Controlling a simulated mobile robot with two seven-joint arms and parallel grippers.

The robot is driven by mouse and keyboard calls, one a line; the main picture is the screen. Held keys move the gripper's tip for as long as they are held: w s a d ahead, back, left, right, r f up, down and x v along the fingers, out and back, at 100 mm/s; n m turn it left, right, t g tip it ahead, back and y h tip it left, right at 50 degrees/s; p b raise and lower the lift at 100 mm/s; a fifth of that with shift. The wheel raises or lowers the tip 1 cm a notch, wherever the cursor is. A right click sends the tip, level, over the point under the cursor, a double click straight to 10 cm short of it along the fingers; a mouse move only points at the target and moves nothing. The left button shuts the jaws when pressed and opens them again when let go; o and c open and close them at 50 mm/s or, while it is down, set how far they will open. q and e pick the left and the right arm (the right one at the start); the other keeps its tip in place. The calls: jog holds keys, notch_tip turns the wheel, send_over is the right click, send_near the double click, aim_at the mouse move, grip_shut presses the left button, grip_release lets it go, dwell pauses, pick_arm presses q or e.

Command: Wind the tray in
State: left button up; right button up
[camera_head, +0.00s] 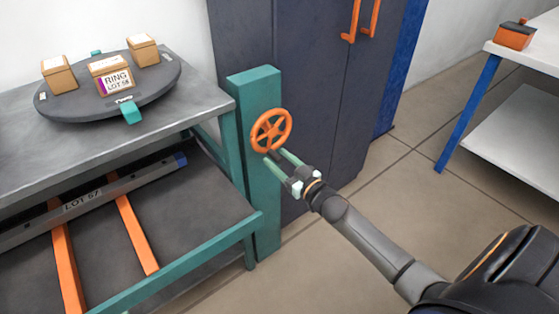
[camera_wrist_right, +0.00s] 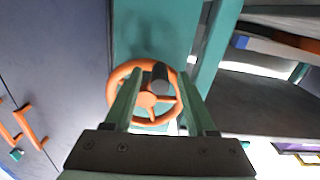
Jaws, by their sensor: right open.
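An orange handwheel (camera_head: 257,133) is mounted on a teal post (camera_head: 256,90) at the bench's right end. In the right wrist view the wheel (camera_wrist_right: 113,98) faces me, with a dark knob (camera_wrist_right: 160,75) standing out from its upper right rim. My right gripper (camera_head: 279,160) is open at the lower side of the wheel. In the wrist view its green fingers stand on either side of the knob; I cannot tell whether they touch it. A dark lower deck (camera_head: 190,205) carries orange strips and a grey bar (camera_head: 100,197) with a lot label. I cannot tell which part is the tray. My left gripper is not in view.
A round dark turntable (camera_head: 75,112) with three small boxes stands on the grey bench (camera_head: 195,88). A dark cabinet (camera_head: 310,90) with orange handles is behind the post. A white table (camera_head: 540,55) bears an orange box (camera_head: 514,36). Floor is clear between.

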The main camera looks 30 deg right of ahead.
jog(key=shift+c, duration=0.2)
grip_shut()
dwell(1.1)
